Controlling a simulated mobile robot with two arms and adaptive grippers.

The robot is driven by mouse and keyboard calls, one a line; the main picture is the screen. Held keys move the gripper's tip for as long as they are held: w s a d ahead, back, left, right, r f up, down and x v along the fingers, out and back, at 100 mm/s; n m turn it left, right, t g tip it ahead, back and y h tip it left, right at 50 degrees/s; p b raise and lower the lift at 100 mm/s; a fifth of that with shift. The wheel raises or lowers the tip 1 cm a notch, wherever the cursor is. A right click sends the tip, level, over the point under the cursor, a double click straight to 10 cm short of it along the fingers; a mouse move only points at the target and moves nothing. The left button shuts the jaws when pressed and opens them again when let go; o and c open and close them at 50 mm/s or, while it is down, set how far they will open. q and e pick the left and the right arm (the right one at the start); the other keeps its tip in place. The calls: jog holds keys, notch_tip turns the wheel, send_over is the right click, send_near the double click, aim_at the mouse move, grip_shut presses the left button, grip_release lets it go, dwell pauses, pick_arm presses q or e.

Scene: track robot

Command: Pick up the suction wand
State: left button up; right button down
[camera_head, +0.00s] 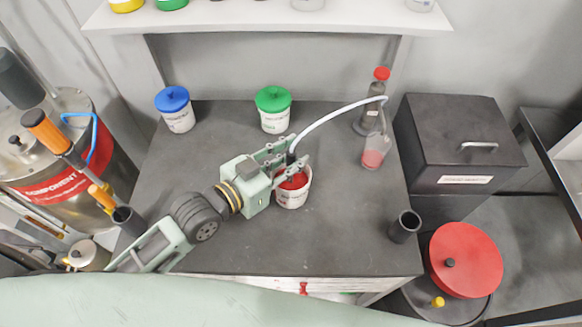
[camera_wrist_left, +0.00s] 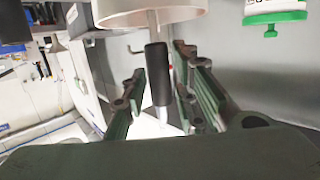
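The suction wand shows as a short black handle (camera_wrist_left: 156,75) in the left wrist view, with a thin pale shaft at one end and white tubing at the other. In the head view its black part (camera_head: 291,158) stands at a white jar with red at its top (camera_head: 293,199), and a white hose arcs from it to a flask (camera_head: 374,152). My left gripper (camera_head: 289,160) is around the wand, fingers on either side. In the left wrist view the gripper (camera_wrist_left: 160,95) is open, with gaps beside the handle. My right gripper is in neither view.
A blue-lidded jar (camera_head: 175,110) and a green-lidded jar (camera_head: 273,109) stand at the back of the dark table (camera_head: 250,245). A black cup (camera_head: 405,227) stands front right. A black box (camera_head: 458,145) is at the right. A shelf (camera_head: 260,19) overhangs the back.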

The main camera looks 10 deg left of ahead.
pick_arm(q)
grip_shut()
